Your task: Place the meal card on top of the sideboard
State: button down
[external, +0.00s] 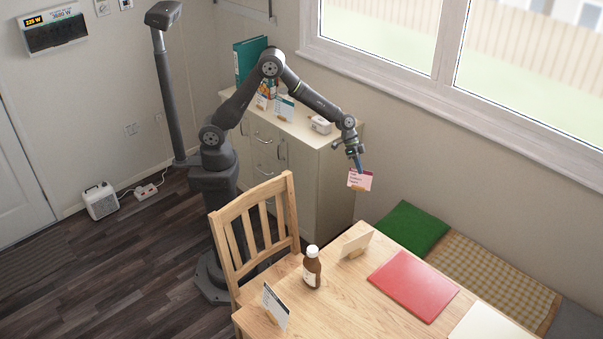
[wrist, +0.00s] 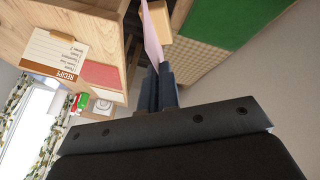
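A pink card (external: 360,180) in a small wooden stand hangs from my gripper (external: 358,164) in the external view, in the air between sideboard and table. Its printing is too small to read, so I cannot tell if it is the meal card. In the wrist view my gripper (wrist: 160,72) is shut on this pink card (wrist: 154,35), seen almost edge-on, with the wooden stand (wrist: 182,32) beside it. The cream sideboard (external: 333,185) stands against the wall under my arm. Its top is higher than the table.
On the sideboard are cards (external: 284,107), a teal binder (external: 250,58) and a small white object (external: 320,125). The wooden table (external: 335,290) bears a recipe card (external: 357,244), a brown bottle (external: 311,267), another card (external: 275,305) and a red mat (external: 413,285). A chair (external: 255,220) stands by it.

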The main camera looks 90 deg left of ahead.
jog(key=s+a+f+n, duration=0.2)
jog(key=s+a+f, duration=0.2)
jog(key=s+a, duration=0.55)
jog(key=s+f, duration=0.5)
jog(key=f, duration=0.1)
jog(key=shift+s+f+t+y, duration=0.2)
jog(key=shift+s+t+y, duration=0.2)
